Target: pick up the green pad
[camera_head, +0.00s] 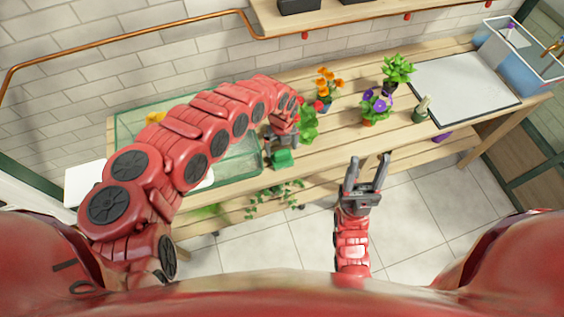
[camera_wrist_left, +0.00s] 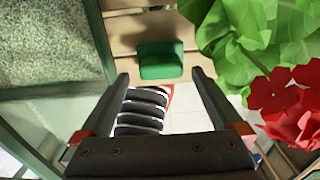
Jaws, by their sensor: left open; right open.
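The green pad (camera_head: 281,158) lies on the wooden slatted table at the right end of the glass tank, near the table's front. In the left wrist view the green pad (camera_wrist_left: 161,60) lies flat on the slats, beyond and between my fingertips. My left gripper (camera_head: 282,146) is open above the pad, its fingers apart and apparently not touching it; the left wrist view shows the open jaws (camera_wrist_left: 163,82) with nothing between them. My right gripper (camera_head: 367,160) is open and empty, in front of the table over the tiled floor.
A glass tank (camera_head: 248,166) stands left of the pad. A leafy plant with red flowers (camera_wrist_left: 290,100) is close on the right of my left gripper. Orange (camera_head: 328,84) and purple (camera_head: 377,104) flowers stand farther right, before a white tray (camera_head: 465,85).

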